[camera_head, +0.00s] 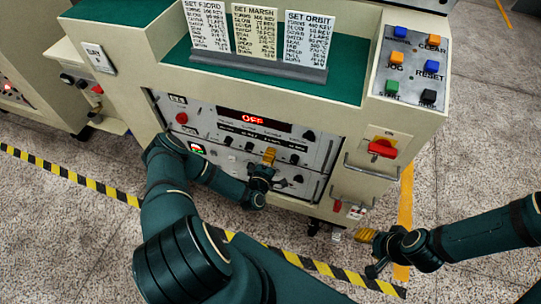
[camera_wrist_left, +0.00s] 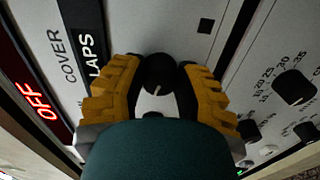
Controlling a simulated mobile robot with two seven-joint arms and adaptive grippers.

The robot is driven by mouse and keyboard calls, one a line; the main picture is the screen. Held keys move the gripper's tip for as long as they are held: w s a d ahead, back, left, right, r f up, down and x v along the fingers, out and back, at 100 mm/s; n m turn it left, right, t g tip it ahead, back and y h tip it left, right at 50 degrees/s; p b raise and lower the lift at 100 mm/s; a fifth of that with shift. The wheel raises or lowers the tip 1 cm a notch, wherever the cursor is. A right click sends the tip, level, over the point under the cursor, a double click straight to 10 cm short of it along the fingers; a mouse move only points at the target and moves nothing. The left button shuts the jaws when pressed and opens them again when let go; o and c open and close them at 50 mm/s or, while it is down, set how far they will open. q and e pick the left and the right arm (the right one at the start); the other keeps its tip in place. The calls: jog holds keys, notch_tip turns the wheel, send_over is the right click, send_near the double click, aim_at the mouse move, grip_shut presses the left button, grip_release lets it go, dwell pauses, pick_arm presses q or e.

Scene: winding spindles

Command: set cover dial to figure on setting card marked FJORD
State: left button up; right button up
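The FJORD card (camera_head: 207,27) stands leftmost in the rack on the machine top; its title is legible, but its figures are too small to read surely. My left gripper (camera_head: 268,157) is at the front panel. In the left wrist view, its yellow fingers flank a black knob (camera_wrist_left: 158,73) with a white pointer mark, beside the label COVER LAPS (camera_wrist_left: 82,55). The fingers are very near the knob's sides; contact is unclear. The knob's scale is hidden. My right gripper (camera_head: 367,235) is away from the panel, low at the right; its finger gap is not visible.
The MARSH card (camera_head: 255,33) and ORBIT card (camera_head: 308,38) share the rack. A lit red display (camera_head: 253,120) reads OFF. Other knobs (camera_wrist_left: 294,87) sit nearby. A red switch handle (camera_head: 382,148) and metal handles protrude at the right. Striped tape (camera_head: 100,187) marks the floor.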

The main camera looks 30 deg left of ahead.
pick_arm(q)
jog(key=o, duration=0.4)
jog(key=v, duration=1.2)
jog(key=shift+d, duration=0.1)
